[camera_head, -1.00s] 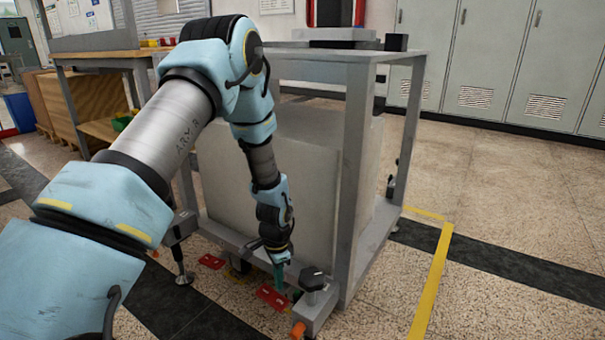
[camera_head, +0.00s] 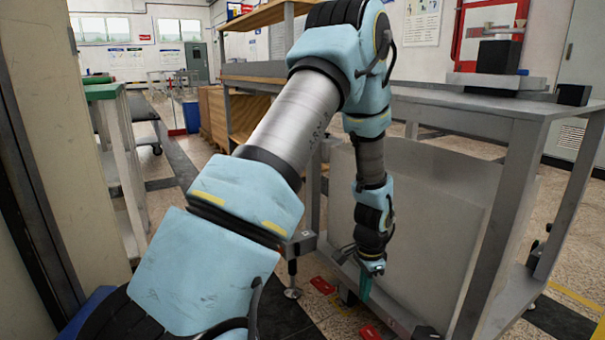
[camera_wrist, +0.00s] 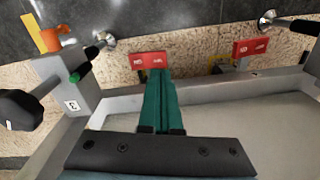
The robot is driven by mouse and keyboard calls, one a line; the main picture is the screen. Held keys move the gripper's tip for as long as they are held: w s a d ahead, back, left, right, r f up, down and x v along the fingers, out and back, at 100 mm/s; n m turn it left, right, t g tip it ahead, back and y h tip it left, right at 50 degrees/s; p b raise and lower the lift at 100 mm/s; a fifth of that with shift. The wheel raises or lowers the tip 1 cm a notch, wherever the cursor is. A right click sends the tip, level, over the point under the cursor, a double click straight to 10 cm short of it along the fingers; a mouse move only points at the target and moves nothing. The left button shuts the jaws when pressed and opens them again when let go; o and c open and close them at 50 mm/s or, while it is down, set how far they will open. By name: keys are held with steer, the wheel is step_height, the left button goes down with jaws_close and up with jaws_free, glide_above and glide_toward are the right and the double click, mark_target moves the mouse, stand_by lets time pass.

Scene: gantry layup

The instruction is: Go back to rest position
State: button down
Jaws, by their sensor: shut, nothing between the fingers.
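My gripper (camera_head: 364,287) points down at the end of my bent arm, low in front of the grey metal bench frame (camera_head: 497,240). In the wrist view my gripper's green fingers (camera_wrist: 158,100) lie side by side, closed with nothing held. Their tips appear close to a red tag (camera_wrist: 150,60) on the floor side of the frame's lower rail; I cannot tell whether they touch it. A second red tag (camera_wrist: 250,46) lies to the right in that view.
The lower rail (camera_wrist: 215,97) and a large pale panel (camera_head: 425,220) stand close to my gripper. A black knob (camera_wrist: 20,108) rises at the left in the wrist view. A beige post (camera_head: 45,150) and a green-topped table (camera_head: 100,92) stand at the left. Wooden shelving (camera_head: 245,120) is behind.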

steer(key=a+r+n+p, duration=0.1)
steer(key=a+r+n, duration=0.5)
steer(key=a+r, duration=0.6)
steer(key=s+a+r+n+t+p, duration=0.1)
steer(key=s+a+r+n, duration=0.25)
steer(key=a+r, duration=0.2)
steer(key=s+a+r+n+p, duration=0.1)
steer(key=s+a+r+n, duration=0.3)
steer(key=a, duration=0.3)
step_height(320, 180, up, 39)
steer(key=p, duration=3.7)
steer(key=shift+w+d+f, duration=0.15)
steer(key=shift+w+d, duration=0.05)
